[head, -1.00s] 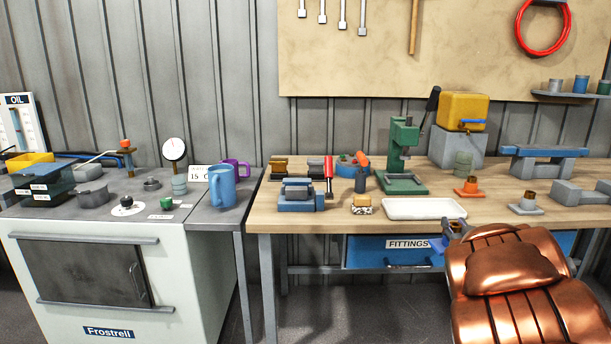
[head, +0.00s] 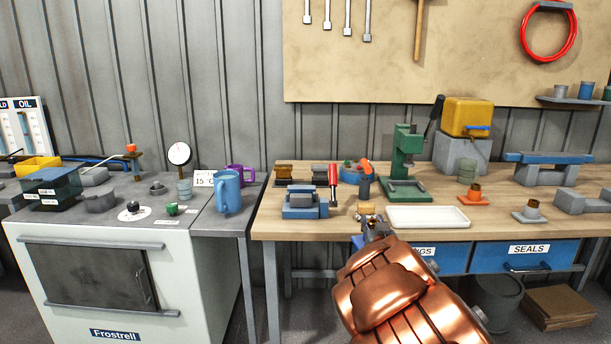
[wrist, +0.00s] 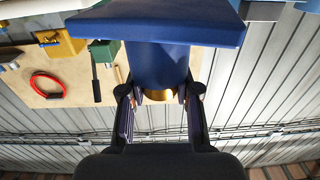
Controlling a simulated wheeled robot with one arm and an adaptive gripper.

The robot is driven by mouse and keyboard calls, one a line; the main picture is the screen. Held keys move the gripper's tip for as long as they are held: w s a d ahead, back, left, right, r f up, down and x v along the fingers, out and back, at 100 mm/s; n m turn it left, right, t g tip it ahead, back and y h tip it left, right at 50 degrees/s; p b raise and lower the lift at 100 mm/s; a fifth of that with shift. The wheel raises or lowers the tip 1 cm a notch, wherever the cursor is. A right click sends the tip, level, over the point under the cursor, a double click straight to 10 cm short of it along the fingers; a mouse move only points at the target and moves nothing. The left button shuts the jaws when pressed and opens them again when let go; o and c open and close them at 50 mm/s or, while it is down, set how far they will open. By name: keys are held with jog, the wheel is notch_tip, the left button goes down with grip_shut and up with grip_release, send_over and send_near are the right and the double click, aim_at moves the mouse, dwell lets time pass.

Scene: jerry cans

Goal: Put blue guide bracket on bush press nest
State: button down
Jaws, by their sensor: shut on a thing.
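The blue guide bracket (wrist: 160,62) fills the upper middle of the wrist view, with a wide flat flange, a round barrel and a brass bush at the barrel's end. My gripper (wrist: 158,100) is shut on the barrel, one finger on each side. In the head view my gripper (head: 374,228) is at the bench's front edge, and my arm hides most of the bracket. The green bush press (head: 405,155) stands upright on the bench, beyond and right of my gripper. Its green base (head: 404,190) looks empty; nest details are too small to tell.
A white tray (head: 428,217) lies between my gripper and the press. An orange flanged piece (head: 475,197) and a grey one (head: 529,213) stand to the right. A blue-grey vise-like block (head: 304,204) and a red-handled tool (head: 333,180) stand to the left.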

notch_tip(320, 180, up, 16)
jog(key=p, duration=1.4)
jog(key=shift+f+p, duration=0.25)
jog(key=shift+p, duration=0.05)
